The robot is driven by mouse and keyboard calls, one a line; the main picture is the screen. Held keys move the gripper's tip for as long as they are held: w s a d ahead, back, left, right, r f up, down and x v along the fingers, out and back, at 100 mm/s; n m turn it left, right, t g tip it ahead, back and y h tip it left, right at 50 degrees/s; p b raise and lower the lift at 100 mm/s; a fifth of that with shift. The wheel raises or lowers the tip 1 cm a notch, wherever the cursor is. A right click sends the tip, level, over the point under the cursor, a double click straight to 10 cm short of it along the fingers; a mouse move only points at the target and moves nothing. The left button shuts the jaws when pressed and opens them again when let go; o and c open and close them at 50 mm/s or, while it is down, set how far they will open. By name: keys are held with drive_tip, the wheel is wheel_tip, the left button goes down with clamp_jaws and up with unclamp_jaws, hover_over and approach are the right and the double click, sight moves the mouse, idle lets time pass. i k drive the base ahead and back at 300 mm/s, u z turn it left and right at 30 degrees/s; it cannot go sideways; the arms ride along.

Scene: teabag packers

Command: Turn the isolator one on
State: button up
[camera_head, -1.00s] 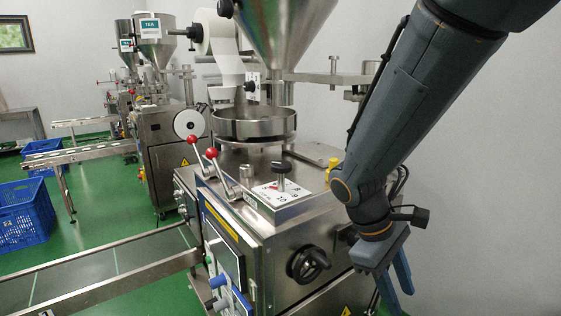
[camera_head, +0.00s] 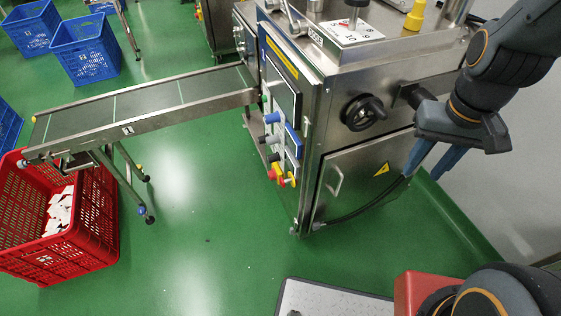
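A red and yellow rotary switch (camera_head: 276,172), which looks like an isolator, sits low on the front control panel of the near steel packing machine (camera_head: 395,75). A second small red and yellow control (camera_head: 291,180) is just to its right. Any numbers on them are too small to read, and I cannot tell their on or off position. My gripper (camera_head: 427,165) hangs to the right of the machine, pointing down, with its two blue fingers apart and nothing between them. It is well away from the panel.
Blue and grey knobs (camera_head: 271,118) line the panel above the switch. A black handwheel (camera_head: 365,112) juts from the machine's side. A conveyor (camera_head: 150,107) runs left to a red crate (camera_head: 75,248). Green floor is open before the panel; a grey wall is at right.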

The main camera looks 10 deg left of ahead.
sight(272, 174)
drive_tip(key=z, duration=1.3)
drive_tip(key=k, duration=1)
drive_tip(key=u, duration=1.35)
